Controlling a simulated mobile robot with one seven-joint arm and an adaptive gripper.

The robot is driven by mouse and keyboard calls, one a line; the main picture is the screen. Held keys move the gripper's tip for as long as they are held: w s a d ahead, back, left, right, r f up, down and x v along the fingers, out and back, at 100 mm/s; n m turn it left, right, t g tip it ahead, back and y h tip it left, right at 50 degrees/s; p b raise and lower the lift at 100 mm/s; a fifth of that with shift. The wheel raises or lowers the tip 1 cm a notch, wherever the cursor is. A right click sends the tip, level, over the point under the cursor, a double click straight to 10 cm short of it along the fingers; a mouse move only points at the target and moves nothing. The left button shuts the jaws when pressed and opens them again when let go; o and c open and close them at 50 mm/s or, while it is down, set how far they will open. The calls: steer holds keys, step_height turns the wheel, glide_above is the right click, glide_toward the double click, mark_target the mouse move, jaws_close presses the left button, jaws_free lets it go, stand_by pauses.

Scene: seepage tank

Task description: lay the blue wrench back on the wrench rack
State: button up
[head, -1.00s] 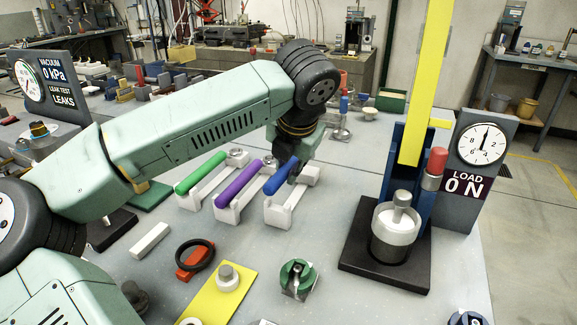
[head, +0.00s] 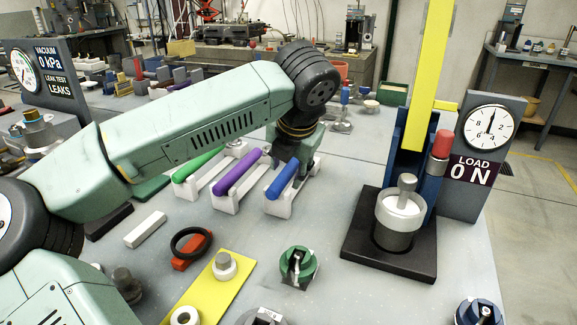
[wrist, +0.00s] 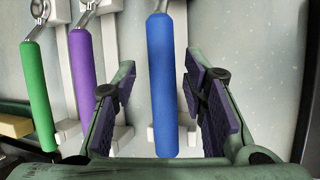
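The blue wrench (head: 282,179) lies lengthwise along the right white support of the wrench rack (head: 279,208). In the wrist view its thick blue handle (wrist: 160,88) runs up the middle, and its head is cut off at the top edge. My gripper (head: 292,160) is over the handle's far part. In the wrist view my gripper (wrist: 160,82) is open, one purple-padded finger on each side of the handle, with a gap on both sides. The purple wrench (head: 238,176) and green wrench (head: 199,163) lie on the neighbouring supports to the left.
In front lie a yellow plate (head: 205,295), a black ring (head: 190,241), a white bar (head: 145,229) and a green round part (head: 296,265).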

steer(key=shift+r, duration=0.1)
steer(key=v, duration=1.2)
steer(key=shift+s, duration=0.1)
